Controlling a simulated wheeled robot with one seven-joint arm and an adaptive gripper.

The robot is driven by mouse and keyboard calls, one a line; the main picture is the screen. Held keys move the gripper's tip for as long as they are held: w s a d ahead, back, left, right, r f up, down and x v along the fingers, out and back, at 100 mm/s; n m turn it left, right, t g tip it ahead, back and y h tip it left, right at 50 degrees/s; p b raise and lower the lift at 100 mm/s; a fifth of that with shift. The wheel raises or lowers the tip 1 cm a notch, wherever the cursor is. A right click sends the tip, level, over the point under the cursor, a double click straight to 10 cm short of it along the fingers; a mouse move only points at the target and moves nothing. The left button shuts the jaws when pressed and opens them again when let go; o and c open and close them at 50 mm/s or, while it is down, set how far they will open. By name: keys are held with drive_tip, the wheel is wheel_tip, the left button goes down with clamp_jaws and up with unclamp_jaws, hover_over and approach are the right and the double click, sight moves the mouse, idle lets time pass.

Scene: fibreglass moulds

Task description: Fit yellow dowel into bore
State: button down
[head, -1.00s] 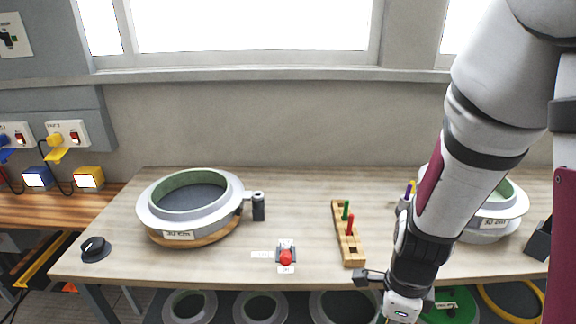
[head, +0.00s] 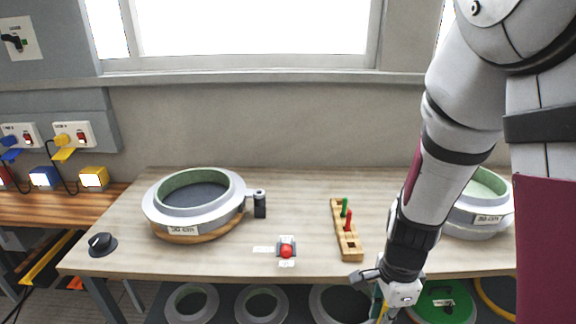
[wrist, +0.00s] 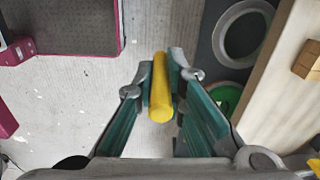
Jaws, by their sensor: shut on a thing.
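The yellow dowel (wrist: 160,88) is held between the fingers of my gripper (wrist: 160,80), its round end towards the wrist camera. In the head view my gripper (head: 384,298) hangs at the table's front edge, in front of the wooden peg block; a sliver of yellow shows below it. The wooden peg block (head: 350,254) holds a green peg (head: 344,206) and a red peg (head: 348,219), with an empty opening at its near end. The left mould (head: 166,219) has a small cylindrical lug (head: 259,196) at its right. I cannot tell which opening is the bore.
A red button (head: 287,250) sits near the table's front edge, and a black knob (head: 102,243) at the left corner. A right mould (head: 482,226) is partly behind my arm. Bare tabletop (head: 300,190) lies between the left mould and the peg block. Several rings lie below.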

drive_tip(key=w+f+n, duration=0.1)
drive_tip(key=w+n, duration=1)
drive_tip(key=n, duration=0.6)
drive_tip(key=shift+w+f, duration=0.3)
drive_tip(key=shift+w, duration=0.1)
